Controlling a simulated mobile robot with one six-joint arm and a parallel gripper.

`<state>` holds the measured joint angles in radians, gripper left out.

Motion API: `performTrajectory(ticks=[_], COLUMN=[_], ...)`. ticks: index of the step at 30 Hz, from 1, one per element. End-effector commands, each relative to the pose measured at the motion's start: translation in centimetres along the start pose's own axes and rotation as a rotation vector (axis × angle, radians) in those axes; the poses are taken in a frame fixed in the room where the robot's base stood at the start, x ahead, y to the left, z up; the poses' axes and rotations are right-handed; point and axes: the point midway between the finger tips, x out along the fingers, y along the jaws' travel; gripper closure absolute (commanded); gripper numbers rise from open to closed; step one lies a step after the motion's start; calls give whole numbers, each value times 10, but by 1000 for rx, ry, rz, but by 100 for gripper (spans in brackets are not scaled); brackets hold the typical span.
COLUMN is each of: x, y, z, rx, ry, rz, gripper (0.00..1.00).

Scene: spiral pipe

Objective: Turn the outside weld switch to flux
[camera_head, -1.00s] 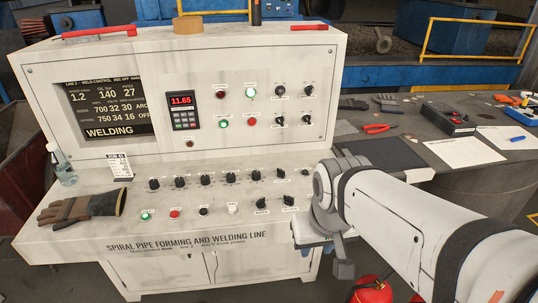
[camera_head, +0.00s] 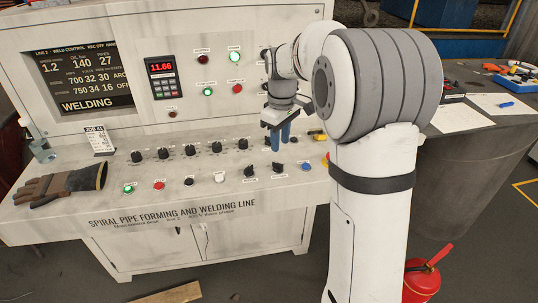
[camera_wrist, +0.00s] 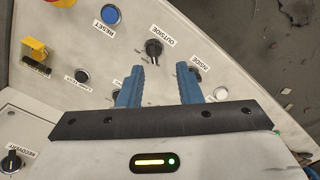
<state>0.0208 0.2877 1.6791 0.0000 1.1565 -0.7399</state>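The outside switch is a black rotary knob (camera_wrist: 153,47) on a pale round base, labelled OUTSIDE in the wrist view. In the head view it is the black knob (camera_head: 277,168) on the sloping desk. Its pointer and position marks are too small to read. My gripper (camera_wrist: 159,72) has two blue fingers set apart, with nothing between them. In the wrist view the knob shows just beyond the gap between the fingertips. In the head view my gripper (camera_head: 281,142) points down above the desk, behind the knob. The screen's lower row (camera_head: 97,91) reads OFF.
The INSIDE knob (camera_wrist: 194,71) is partly hidden by the right finger. The blue RESET button (camera_wrist: 110,15), a yellow switch (camera_wrist: 35,47) and the RECOVERY knob (camera_wrist: 12,162) are nearby. A glove (camera_head: 62,183) lies at the desk's left. A fire extinguisher (camera_head: 421,283) stands on the floor.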

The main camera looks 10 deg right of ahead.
Motion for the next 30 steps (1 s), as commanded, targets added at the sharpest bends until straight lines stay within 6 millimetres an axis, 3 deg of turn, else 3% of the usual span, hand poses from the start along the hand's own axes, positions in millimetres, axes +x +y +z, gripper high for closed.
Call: performTrajectory(ticks=[6, 19, 30], x=[18, 80, 92], y=[14, 12, 12], z=[-16, -16, -16], rx=[-64, -66, -66], ry=[-14, -15, -13], rz=[-14, -15, -12], gripper=[68, 68, 68])
